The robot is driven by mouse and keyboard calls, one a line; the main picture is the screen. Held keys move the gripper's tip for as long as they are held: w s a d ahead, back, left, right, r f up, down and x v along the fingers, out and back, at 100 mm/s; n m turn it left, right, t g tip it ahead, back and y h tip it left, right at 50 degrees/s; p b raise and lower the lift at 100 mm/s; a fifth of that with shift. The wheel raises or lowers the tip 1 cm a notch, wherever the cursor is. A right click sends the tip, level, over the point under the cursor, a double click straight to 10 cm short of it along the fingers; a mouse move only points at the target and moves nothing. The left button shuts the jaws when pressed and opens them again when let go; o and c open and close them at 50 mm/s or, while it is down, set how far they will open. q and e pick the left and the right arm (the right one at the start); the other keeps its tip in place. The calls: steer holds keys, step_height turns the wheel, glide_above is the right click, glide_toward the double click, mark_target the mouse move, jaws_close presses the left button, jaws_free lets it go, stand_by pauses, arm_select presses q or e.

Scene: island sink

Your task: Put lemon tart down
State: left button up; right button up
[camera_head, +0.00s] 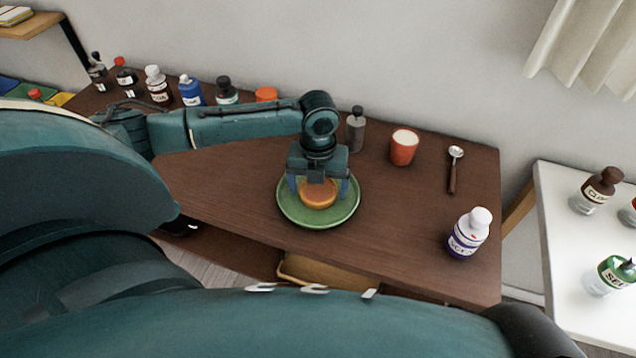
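The lemon tart (318,194), a round orange-golden pastry, is at the green plate (327,222) on the brown wooden table. It appears to rest on the plate's middle. My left gripper (318,189) points down over the plate, with one finger on each side of the tart. The fingers are spread, and narrow gaps seem to show between them and the tart. The gripper's body hides the plate's far part. My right gripper is not in view.
An orange cup (403,148), a grey bottle (356,130), a spoon (454,170) and a white-capped bottle (468,234) stand or lie on the brown table (400,220). Several bottles line its back left. A white table (566,270) with bottles is at the right.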

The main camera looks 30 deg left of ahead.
arm_select(q)
steer(key=shift+o, duration=0.5)
steer(key=shift+r, duration=0.1)
step_height(320, 180, up, 12)
stand_by(0.6)
